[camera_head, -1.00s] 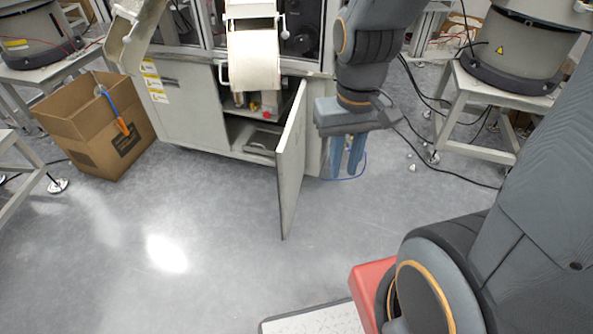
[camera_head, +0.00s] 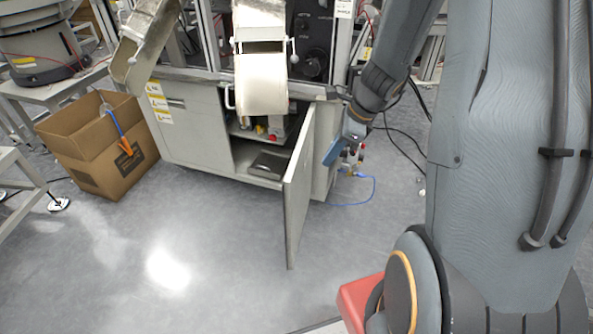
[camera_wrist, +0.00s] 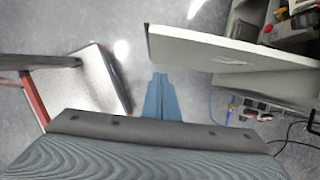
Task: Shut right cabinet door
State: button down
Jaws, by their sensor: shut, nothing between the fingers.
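The right cabinet door (camera_head: 299,190) stands open, swung out from the grey machine cabinet toward me. Behind it the cabinet opening (camera_head: 262,150) shows a dark flat item on its floor. My gripper (camera_head: 334,152) is to the right of the door, on its outer side, with blue fingers closed and empty. In the wrist view the shut fingers (camera_wrist: 161,90) point toward the door's free end, and the door (camera_wrist: 225,52) runs from upper middle to the right. A gap of floor shows between fingertips and door there.
The left cabinet door (camera_head: 190,125) is closed. A cardboard box (camera_head: 95,150) stands left of the cabinet. A blue hose (camera_head: 362,197) and black cables lie on the floor right of the cabinet. The floor in front of the door is clear.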

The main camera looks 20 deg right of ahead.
jog(key=w+a+f, duration=0.4)
jog(key=a+f, duration=0.2)
jog(key=f, duration=0.3)
jog(key=shift+a+f+b, duration=0.2)
jog(key=shift+a+b, duration=0.2)
